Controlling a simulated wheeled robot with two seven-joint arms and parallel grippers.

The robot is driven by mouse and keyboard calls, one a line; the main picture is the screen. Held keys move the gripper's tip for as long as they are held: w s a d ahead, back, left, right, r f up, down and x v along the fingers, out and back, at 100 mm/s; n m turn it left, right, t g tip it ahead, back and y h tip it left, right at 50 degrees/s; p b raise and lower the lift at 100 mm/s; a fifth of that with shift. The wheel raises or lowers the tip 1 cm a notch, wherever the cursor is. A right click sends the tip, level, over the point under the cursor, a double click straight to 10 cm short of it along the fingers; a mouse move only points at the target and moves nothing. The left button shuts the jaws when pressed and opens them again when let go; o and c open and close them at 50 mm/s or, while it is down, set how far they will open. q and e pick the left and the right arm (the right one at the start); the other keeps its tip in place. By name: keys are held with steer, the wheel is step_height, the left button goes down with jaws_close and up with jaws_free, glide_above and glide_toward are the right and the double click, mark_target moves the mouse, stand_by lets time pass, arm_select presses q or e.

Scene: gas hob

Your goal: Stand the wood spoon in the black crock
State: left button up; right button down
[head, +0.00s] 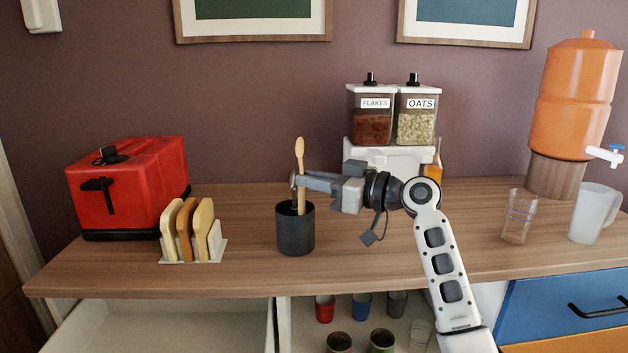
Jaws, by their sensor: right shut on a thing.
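The black crock (295,234) stands upright on the wooden counter, left of the middle in the head view. The wood spoon (300,150) is upright with its bowl at the top. My right gripper (298,182) comes in from the right and is shut on the spoon's handle, just above the crock. The spoon's lower end reaches the crock's mouth and passes out of sight behind its front rim. I cannot tell whether it touches the bottom. My left gripper is not in view.
A red toaster (128,187) and a toast rack (192,240) stand to the left. A cereal dispenser (390,130) stands behind my right arm. A glass (519,217), a pitcher (594,213) and an orange water dispenser (575,97) are at right. An open drawer (170,328) lies below the counter.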

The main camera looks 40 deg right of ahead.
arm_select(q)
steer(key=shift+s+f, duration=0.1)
arm_select(e)
steer(key=shift+f, duration=0.2)
steer(key=c, duration=1.4)
jaws_free()
steer(key=shift+o, duration=0.2)
arm_select(q)
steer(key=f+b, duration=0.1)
steer(key=b, duration=0.1)
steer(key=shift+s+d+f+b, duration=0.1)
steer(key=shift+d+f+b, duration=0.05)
steer(key=shift+b, duration=0.2)
arm_select(e)
steer(key=v, duration=1.6)
